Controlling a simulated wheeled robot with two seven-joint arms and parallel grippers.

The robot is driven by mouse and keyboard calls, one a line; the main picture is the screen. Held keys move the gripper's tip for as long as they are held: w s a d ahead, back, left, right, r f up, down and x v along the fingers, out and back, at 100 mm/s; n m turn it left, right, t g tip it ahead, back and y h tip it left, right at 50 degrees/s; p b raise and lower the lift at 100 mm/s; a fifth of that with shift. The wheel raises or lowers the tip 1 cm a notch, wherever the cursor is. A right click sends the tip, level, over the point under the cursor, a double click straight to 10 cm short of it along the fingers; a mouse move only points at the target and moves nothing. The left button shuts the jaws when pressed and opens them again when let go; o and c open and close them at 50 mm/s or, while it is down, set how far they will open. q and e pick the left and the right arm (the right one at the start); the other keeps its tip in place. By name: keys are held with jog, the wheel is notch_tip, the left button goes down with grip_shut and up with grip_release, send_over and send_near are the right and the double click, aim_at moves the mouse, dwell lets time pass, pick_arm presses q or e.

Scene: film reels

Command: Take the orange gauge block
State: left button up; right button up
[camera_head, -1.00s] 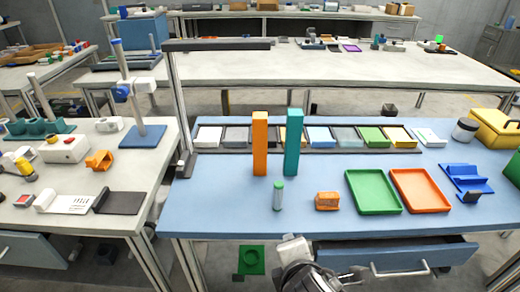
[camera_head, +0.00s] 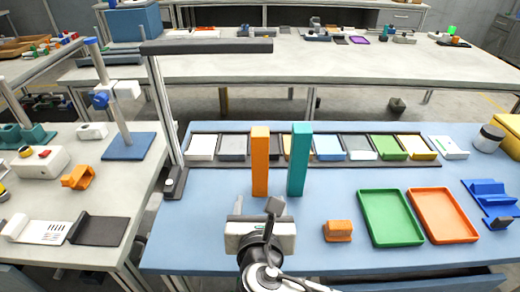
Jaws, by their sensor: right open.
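The orange gauge block (camera_head: 260,162) is a tall, narrow bar standing upright on the blue table. A similar teal block (camera_head: 299,160) stands upright just to its right, with a narrow gap between them. My right gripper (camera_head: 260,206) is in front of the orange block, near its foot, with its fingers spread and nothing seen between them. A gap seems to remain between the fingertips and the block. My left gripper is not in view.
A small orange block (camera_head: 338,231), a green tray (camera_head: 390,217) and an orange tray (camera_head: 444,215) lie to the right. A row of coloured plates in a dark rack (camera_head: 236,164) runs behind. A lamp post (camera_head: 164,120) stands at left.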

aim_at(260, 166)
jog(key=b+x, duration=0.1)
jog(key=x, duration=1.5)
jog(key=shift+w, duration=0.3)
jog(key=shift+r, duration=0.1)
jog(key=shift+c, duration=0.3)
jog(key=c, duration=1)
jog(key=shift+c, duration=0.5)
jog(key=shift+r, duration=0.1)
